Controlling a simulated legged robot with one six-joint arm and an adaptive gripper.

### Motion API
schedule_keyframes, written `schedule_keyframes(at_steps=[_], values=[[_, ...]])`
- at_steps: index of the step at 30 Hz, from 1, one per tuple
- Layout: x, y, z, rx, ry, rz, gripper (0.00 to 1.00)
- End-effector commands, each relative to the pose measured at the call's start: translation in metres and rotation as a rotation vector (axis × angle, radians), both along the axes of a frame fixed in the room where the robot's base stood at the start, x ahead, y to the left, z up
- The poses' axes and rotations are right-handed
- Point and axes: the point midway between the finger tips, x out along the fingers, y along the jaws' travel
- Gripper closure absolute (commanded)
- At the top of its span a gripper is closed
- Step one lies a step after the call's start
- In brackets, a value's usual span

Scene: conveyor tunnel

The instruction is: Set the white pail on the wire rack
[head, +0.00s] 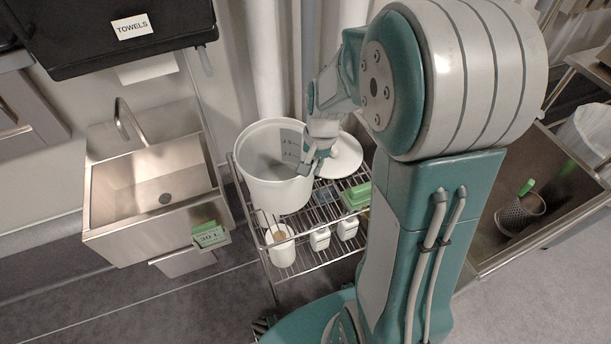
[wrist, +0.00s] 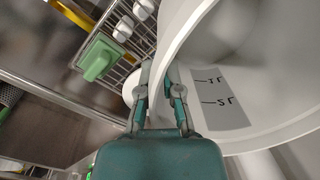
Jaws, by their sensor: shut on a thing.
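The white pail (head: 272,185) stands upright over the left part of the wire rack (head: 335,183). Its bottom hides the wires under it, so I cannot tell whether it touches them. My gripper (head: 312,160) is shut on the pail's right rim. In the wrist view, my gripper (wrist: 160,80) has its fingers on both sides of the wall of the pail (wrist: 262,138), beside a grey volume scale inside. The pail looks empty where I can see in. The wire rack (wrist: 148,25) also shows in the wrist view.
A round white lid-like disc (head: 345,156) and a green block (head: 357,195) are right of the pail. A white cup (head: 280,246) and small bottles (head: 320,239) stand lower.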

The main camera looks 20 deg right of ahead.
Motion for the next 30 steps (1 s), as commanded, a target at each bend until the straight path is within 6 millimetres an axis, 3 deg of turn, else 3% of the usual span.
schedule_keyframes(at_steps=[9, 15, 25, 27, 30], values=[[0.016, 0.016, -0.027, 0.001, 0.001, 0.001, 1.0], [0.015, 0.015, -0.055, 0.001, 0.001, 0.0, 1.0], [0.016, 0.014, -0.058, 0.0, 0.0, 0.0, 1.0], [0.016, 0.014, -0.058, 0.0, 0.0, 0.0, 0.61], [0.016, 0.014, -0.058, 0.0, 0.0, 0.0, 0.57]])
